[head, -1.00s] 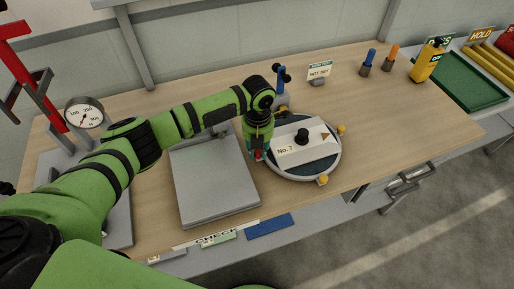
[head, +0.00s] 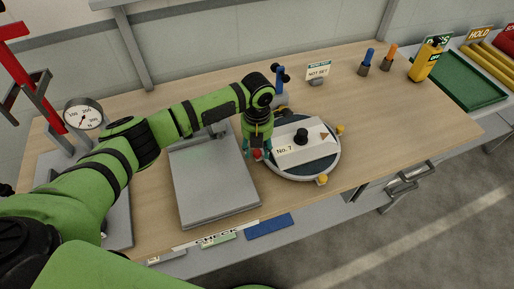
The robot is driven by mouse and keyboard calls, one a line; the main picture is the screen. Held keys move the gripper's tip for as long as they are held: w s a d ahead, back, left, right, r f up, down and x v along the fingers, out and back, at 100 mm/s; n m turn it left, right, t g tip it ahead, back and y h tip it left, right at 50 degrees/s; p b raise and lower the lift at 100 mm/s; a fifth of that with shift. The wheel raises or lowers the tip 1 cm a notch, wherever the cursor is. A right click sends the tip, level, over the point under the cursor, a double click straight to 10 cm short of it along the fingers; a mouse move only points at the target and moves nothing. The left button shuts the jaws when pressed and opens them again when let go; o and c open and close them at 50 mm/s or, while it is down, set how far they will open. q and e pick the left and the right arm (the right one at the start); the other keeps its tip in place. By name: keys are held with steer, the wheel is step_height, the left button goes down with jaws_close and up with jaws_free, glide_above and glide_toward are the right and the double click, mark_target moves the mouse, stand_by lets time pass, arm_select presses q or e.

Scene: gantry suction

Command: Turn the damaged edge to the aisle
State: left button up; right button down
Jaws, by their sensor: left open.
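A white block labelled "No. 7" (head: 313,151) with a black knob (head: 301,136) lies on a round dark turntable (head: 290,174) with a pale rim and yellow knobs. A small brown triangle (head: 324,136) marks the block's right end. My left gripper (head: 257,155) points down at the block's left end, over the turntable's left edge. Its fingers are open, with a small red spot beside them. I cannot tell whether they touch the block. My right gripper is not in view.
A grey plate (head: 210,190) lies left of the turntable. A blue clamp (head: 280,82) and a "NOT SET" sign (head: 318,69) stand behind it. A gauge (head: 83,114) is at left. A yellow bottle (head: 426,61) and green tray (head: 466,80) are at right. Bare table lies right of the turntable.

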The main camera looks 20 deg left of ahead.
arm_select(q)
step_height(320, 180, up, 11)
stand_by(0.3)
stand_by(0.5)
